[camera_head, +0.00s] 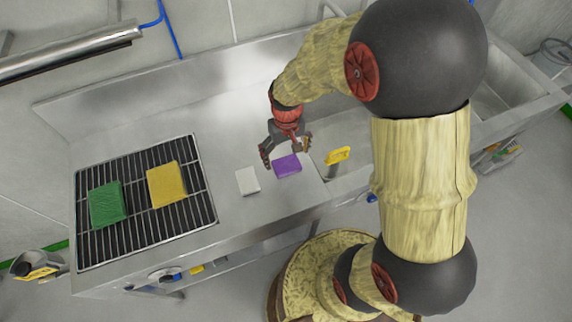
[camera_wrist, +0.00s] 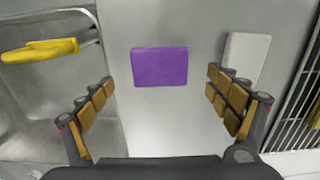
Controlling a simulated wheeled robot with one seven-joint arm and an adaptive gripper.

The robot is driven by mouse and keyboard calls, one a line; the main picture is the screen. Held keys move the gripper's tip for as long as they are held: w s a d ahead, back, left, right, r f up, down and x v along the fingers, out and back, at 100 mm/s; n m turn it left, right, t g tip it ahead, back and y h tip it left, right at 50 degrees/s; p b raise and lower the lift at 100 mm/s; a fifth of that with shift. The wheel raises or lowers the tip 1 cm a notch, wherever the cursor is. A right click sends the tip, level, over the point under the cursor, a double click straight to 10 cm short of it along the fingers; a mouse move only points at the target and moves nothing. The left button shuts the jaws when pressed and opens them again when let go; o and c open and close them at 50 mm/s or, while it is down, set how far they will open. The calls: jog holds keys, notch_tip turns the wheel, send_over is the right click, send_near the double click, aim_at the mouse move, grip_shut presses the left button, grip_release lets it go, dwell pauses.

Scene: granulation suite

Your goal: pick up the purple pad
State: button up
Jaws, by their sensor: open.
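The purple pad (camera_head: 287,165) lies flat on the steel counter, to the right of a white pad. In the wrist view the purple pad (camera_wrist: 159,67) shows whole, ahead of and between my fingers. My gripper (camera_head: 286,151) is open and empty. It hangs over the counter just behind the purple pad. In the wrist view my gripper (camera_wrist: 161,100) has its fingers spread wider than the pad, with nothing between the tips. I cannot tell the exact height of the fingertips above the counter.
A white pad (camera_head: 248,181) lies left of the purple pad. A black rack (camera_head: 140,222) at the left bears a green pad (camera_head: 107,204) and a yellow pad (camera_head: 166,185). A yellow object (camera_head: 338,155) is at the sink edge on the right. The counter's back is clear.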

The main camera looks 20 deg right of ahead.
aim_at(286, 164)
jog(key=shift+w+f, duration=0.1)
jog(key=shift+f, duration=0.3)
notch_tip(286, 164, down, 5)
jog(key=shift+r+b, duration=0.1)
jog(key=shift+b, duration=0.6)
jog(key=shift+r, duration=0.1)
jog(key=c, duration=0.3)
jog(key=c, duration=1.1)
jog(key=shift+o, duration=0.2)
